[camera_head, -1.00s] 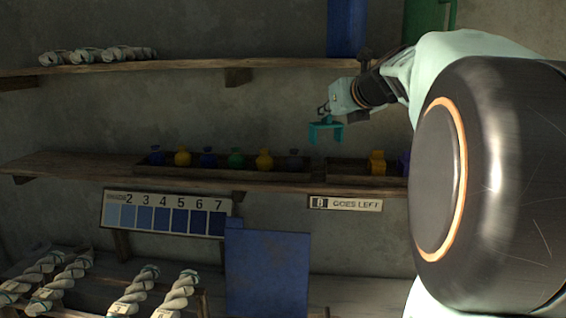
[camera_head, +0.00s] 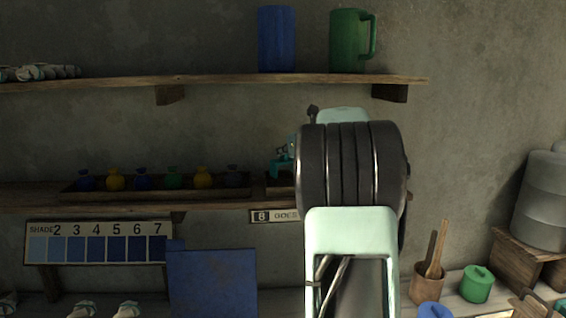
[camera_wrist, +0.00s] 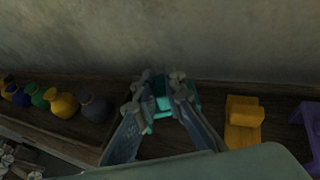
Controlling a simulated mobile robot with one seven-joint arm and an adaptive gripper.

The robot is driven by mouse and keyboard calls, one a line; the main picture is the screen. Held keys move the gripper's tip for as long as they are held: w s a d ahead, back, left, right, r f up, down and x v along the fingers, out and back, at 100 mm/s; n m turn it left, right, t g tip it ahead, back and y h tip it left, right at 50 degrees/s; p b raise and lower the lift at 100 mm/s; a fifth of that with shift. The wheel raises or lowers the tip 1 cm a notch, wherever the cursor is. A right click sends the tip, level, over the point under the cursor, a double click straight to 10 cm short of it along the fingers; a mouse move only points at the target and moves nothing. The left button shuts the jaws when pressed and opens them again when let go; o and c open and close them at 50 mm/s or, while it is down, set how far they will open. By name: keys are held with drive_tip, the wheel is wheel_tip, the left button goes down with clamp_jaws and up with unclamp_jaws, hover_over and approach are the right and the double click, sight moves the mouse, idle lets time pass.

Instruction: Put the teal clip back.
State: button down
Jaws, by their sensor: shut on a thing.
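The teal clip (camera_head: 280,168) is between the fingers of my gripper (camera_head: 286,148), just over the left end of the right-hand shelf tray (camera_head: 277,188). In the wrist view my gripper (camera_wrist: 160,84) is shut on the teal clip (camera_wrist: 150,118), which hangs between a dark round pot (camera_wrist: 94,108) and a yellow clip (camera_wrist: 243,122). A purple clip (camera_wrist: 308,120) is farther right. I cannot tell whether the teal clip touches the tray. My arm hides the yellow and purple clips in the head view.
Several small coloured pots stand in the left tray (camera_head: 150,193). A blue jug (camera_head: 277,40) and a green jug (camera_head: 347,42) stand on the upper shelf (camera_head: 210,79). A shade card (camera_head: 97,243) and a partly hidden sign (camera_head: 272,216) hang below the middle shelf.

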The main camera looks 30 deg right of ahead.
sight(286, 161)
drive_tip(key=shift+f, duration=1.5)
drive_tip(key=shift+f, duration=0.1)
drive_tip(key=shift+f+b, duration=0.15)
drive_tip(key=shift+b, duration=0.15)
drive_tip(key=c, duration=2)
unclamp_jaws()
